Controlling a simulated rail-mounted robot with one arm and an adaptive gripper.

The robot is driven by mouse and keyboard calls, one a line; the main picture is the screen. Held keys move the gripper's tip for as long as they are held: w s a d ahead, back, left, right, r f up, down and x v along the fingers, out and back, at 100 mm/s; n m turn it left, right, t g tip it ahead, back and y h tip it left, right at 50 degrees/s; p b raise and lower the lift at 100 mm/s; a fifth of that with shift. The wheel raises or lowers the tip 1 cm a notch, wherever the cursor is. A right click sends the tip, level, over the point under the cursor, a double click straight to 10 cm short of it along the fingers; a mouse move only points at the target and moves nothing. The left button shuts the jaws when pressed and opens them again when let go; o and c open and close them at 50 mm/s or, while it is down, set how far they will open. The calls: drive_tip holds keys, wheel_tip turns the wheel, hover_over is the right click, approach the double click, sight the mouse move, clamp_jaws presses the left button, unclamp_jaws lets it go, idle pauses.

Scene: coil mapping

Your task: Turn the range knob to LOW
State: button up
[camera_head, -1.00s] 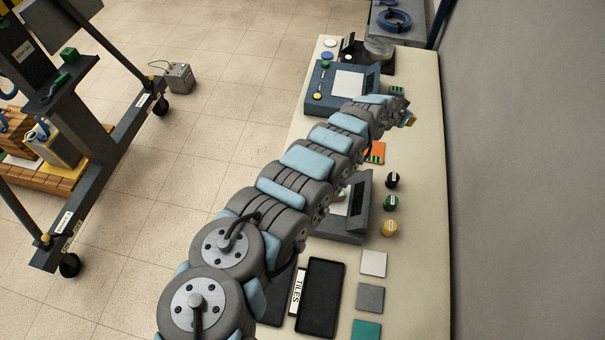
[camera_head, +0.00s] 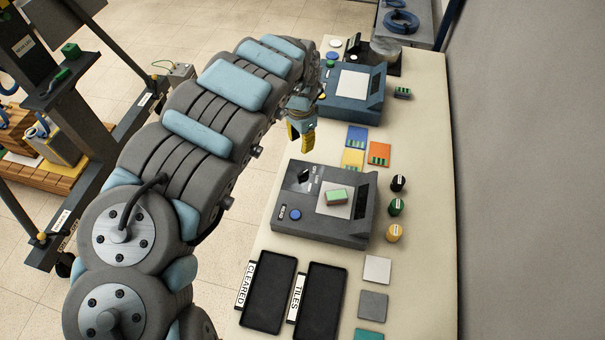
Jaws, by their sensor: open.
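A grey instrument box (camera_head: 326,225) stands on the bench, with a black knob (camera_head: 304,176) near its upper left and a blue round button (camera_head: 295,214) below. I take the black knob to be the range knob; its markings are too small to read. A green block (camera_head: 337,196) lies on the box's pale panel. My gripper (camera_head: 302,134), with yellow-tipped fingers, is open and points down, above and slightly left of the box, apart from the knob. A second, blue-grey instrument box (camera_head: 349,93) stands farther back with a white panel.
Blue (camera_head: 356,137), yellow (camera_head: 352,158) and orange (camera_head: 379,153) tiles lie behind the grey box. Two black trays, CLEARED (camera_head: 268,292) and TILES (camera_head: 320,300), lie in front.

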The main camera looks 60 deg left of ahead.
sight(301, 174)
drive_tip(key=shift+w+f+b, duration=0.15)
drive_tip(key=shift+f+b, duration=0.55)
drive_tip(key=shift+f, duration=7.9)
clamp_jaws()
